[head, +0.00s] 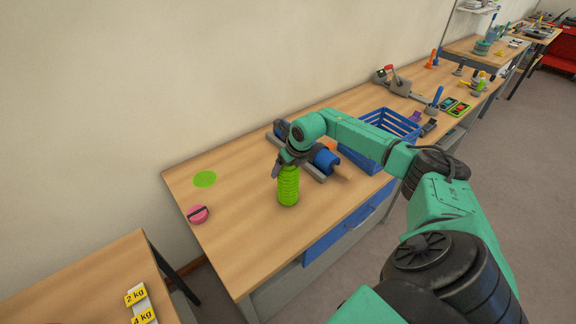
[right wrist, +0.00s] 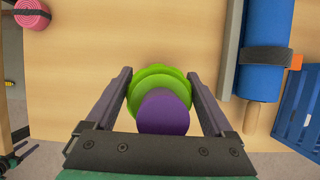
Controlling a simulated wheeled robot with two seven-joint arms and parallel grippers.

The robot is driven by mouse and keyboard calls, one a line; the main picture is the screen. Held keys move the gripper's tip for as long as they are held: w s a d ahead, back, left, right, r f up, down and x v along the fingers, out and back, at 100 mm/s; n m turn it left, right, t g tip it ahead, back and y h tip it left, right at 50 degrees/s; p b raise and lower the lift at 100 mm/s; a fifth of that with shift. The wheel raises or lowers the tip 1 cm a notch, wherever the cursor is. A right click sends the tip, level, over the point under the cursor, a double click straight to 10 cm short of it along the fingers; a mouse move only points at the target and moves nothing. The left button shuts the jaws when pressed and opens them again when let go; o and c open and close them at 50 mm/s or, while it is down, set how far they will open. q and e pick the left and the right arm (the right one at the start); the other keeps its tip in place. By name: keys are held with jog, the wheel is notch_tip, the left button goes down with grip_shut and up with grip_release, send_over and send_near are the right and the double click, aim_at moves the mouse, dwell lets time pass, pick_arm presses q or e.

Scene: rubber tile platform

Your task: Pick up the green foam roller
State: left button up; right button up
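The green foam roller (head: 288,187) is a ribbed upright cylinder on the wooden bench in the head view. In the right wrist view it (right wrist: 160,78) shows from above as green rings, with a round purple end nearest the camera. My right gripper (head: 283,168) points down at its top, and its fingers (right wrist: 160,75) are spread on either side of the roller. I cannot tell whether they touch it. The roller's top is partly hidden by the gripper in the head view. My left gripper is not in view.
A blue roll (head: 323,159) with a dark strap lies close behind the roller, beside a blue crate (head: 405,125). A pink roll (head: 198,214) and a flat green disc (head: 205,179) are to the left. The bench front near the roller is clear.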

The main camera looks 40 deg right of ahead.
grip_shut()
jog(key=shift+r, duration=0.15)
notch_tip(320, 180, up, 9)
jog(key=b, duration=0.2)
jog(key=shift+w+r+b, duration=0.1)
jog(key=shift+r+b, duration=0.1)
jog(key=shift+b, duration=0.15)
notch_tip(320, 180, up, 10)
jog(key=shift+r, duration=0.2)
